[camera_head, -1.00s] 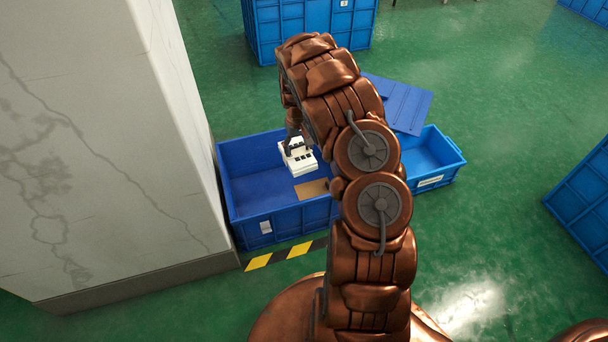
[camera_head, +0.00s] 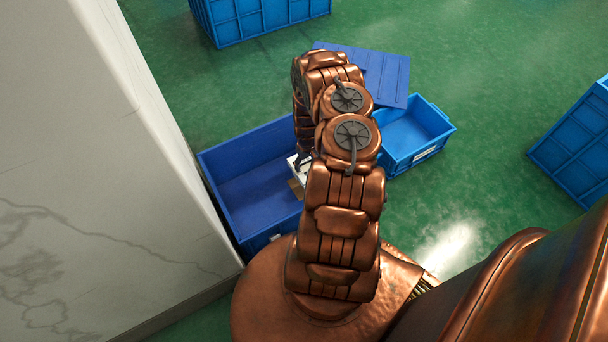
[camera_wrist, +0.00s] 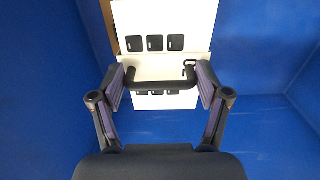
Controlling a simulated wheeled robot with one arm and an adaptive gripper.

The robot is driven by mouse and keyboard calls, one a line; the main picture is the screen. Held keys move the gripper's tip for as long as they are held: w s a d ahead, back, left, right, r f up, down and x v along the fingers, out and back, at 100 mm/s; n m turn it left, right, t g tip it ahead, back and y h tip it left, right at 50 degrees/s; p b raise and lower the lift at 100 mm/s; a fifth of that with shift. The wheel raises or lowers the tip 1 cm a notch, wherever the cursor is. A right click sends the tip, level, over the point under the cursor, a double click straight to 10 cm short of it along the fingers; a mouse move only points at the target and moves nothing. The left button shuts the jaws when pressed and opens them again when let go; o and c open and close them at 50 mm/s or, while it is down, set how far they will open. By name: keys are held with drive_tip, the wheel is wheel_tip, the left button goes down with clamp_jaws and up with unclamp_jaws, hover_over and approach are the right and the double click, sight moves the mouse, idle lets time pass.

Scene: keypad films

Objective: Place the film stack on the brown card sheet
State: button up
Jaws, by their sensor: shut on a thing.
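The film stack (camera_wrist: 188,17) is white with rows of black squares. In the wrist view my gripper (camera_wrist: 161,80) is shut on it, with the dark fingertips at its near part. In the head view a white sliver of the stack (camera_head: 293,161) shows beside my arm, which hides the gripper and most of the stack. The brown card sheet (camera_head: 296,189) shows as a small patch inside the left blue crate, just below the stack. In the wrist view a brown strip of the card (camera_wrist: 109,20) shows along the stack's left edge. I cannot tell whether stack and card touch.
The left blue crate (camera_head: 222,163) has high walls around the stack, with bare floor on its left side. A smaller blue crate (camera_head: 433,122) with a blue lid (camera_head: 391,78) stands to the right. A marble pillar (camera_head: 100,130) stands close to the left.

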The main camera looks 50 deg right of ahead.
sight(307, 175)
wheel_tip(307, 175, down, 9)
drive_tip(key=b, duration=0.3)
drive_tip(key=shift+f+b, duration=0.15)
drive_tip(key=shift+b, duration=0.15)
drive_tip(key=shift+f, duration=0.15)
drive_tip(key=o, duration=1.2)
